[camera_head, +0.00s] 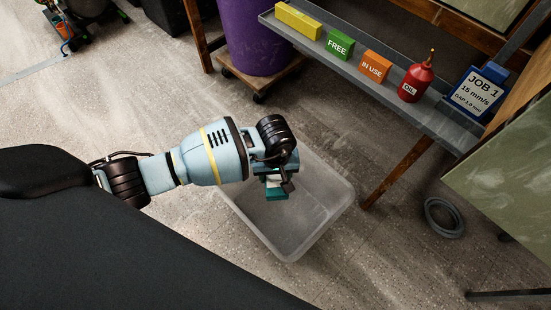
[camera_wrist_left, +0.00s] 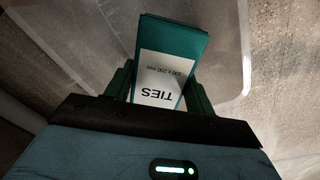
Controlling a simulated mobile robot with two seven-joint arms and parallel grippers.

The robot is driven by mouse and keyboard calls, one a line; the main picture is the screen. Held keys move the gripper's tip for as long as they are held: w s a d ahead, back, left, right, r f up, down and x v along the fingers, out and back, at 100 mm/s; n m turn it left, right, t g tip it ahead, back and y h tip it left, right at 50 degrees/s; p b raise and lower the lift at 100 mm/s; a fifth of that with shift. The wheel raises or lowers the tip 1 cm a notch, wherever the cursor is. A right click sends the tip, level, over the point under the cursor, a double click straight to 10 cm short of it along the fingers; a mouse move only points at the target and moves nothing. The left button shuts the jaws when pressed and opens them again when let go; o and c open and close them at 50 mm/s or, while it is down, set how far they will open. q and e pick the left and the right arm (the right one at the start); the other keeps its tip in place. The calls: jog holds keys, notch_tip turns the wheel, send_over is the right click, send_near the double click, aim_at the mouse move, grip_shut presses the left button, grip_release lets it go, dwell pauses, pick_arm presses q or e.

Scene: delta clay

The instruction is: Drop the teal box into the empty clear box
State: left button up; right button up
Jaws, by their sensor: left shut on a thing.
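The teal box (camera_wrist_left: 178,38) with a white label reading "TIES" is held between the fingers of my left gripper (camera_wrist_left: 160,85), which is shut on it. In the head view the teal box (camera_head: 277,191) shows partly below my left gripper (camera_head: 274,176), with the wrist hiding the rest. The clear box (camera_head: 292,247) stands on the floor and looks empty. The held box is above its opening, toward the upper left part. The clear box's wall (camera_wrist_left: 243,60) also shows behind the teal box in the left wrist view. My right gripper is not in view.
A grey shelf ledge (camera_head: 345,72) holds a yellow block (camera_head: 298,21), a green "FREE" block (camera_head: 340,45), an orange "IN USE" block (camera_head: 376,66), a red oil can (camera_head: 415,80) and a job sign (camera_head: 476,93). A purple bin (camera_head: 255,40) stands behind. A grey ring (camera_head: 444,217) lies at right.

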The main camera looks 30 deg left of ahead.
pick_arm(q)
jog(key=o, duration=1.1)
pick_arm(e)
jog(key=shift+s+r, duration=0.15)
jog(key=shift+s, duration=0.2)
pick_arm(q)
notch_tip(320, 180, up, 7)
jog(key=p, duration=0.2)
jog(key=shift+f+p, duration=0.2)
jog(key=shift+p, duration=0.15)
jog(key=shift+r, duration=0.6)
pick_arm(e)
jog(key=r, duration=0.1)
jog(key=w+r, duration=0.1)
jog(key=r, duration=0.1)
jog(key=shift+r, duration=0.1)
